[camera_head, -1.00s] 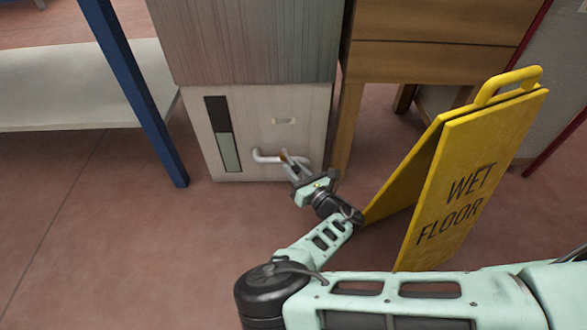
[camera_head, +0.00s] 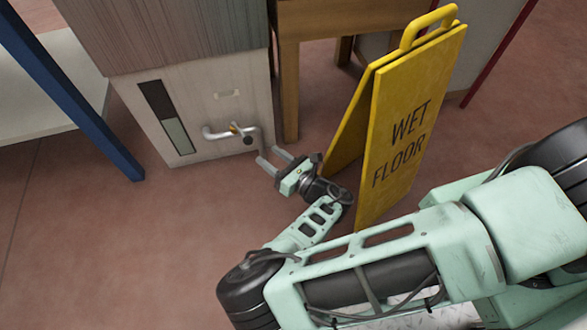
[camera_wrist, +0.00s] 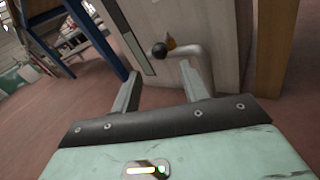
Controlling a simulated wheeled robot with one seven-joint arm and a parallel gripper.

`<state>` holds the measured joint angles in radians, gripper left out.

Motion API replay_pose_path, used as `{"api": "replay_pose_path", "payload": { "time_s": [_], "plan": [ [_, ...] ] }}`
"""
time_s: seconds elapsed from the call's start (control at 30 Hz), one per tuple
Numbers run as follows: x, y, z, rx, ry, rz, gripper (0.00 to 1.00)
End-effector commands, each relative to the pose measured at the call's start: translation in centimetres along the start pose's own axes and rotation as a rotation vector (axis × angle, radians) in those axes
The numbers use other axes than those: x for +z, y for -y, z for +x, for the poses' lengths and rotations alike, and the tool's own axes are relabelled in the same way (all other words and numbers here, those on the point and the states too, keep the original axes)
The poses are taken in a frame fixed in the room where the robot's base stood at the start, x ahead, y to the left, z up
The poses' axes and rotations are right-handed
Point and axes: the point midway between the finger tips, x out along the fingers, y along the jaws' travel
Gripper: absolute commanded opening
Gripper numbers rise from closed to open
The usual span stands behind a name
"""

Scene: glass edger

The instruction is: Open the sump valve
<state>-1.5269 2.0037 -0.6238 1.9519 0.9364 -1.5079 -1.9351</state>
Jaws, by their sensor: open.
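The sump valve sits on a white pipe (camera_head: 217,134) low on the front of a pale cabinet. Its small lever ends in a dark round knob (camera_head: 247,140), with a brass-coloured part (camera_head: 234,128) behind it. In the wrist view the knob (camera_wrist: 159,49) and brass part (camera_wrist: 171,43) show just beyond and between my fingertips. The lever stands out toward the camera there; I cannot tell its exact turn. My gripper (camera_head: 268,156) is open and empty, in front of the pipe and apart from the knob. It also shows in the wrist view (camera_wrist: 161,70).
A yellow wet-floor sign (camera_head: 415,125) stands close to the right of my gripper and forearm. A wooden table leg (camera_head: 290,90) is right of the cabinet (camera_head: 190,85). A blue post (camera_head: 75,95) stands at left. Red floor (camera_head: 120,240) is clear at front left.

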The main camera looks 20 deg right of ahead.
Motion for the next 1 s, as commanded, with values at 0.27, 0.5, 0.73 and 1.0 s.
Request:
{"api": "replay_pose_path", "payload": {
  "time_s": [0.27,0.5,0.73,1.0],
  "plan": [
    [0.1,0.0,-5.7,0.0,-0.001,-0.001,0.45],
    [0.0,0.0,-7.7,0.0,0.0,0.0,0.45],
    [0.0,0.0,-7.9,0.0,0.0,0.0,0.45],
    [0.1,-0.8,-6.9,-0.053,0.06,0.131,0.0]
  ]
}}
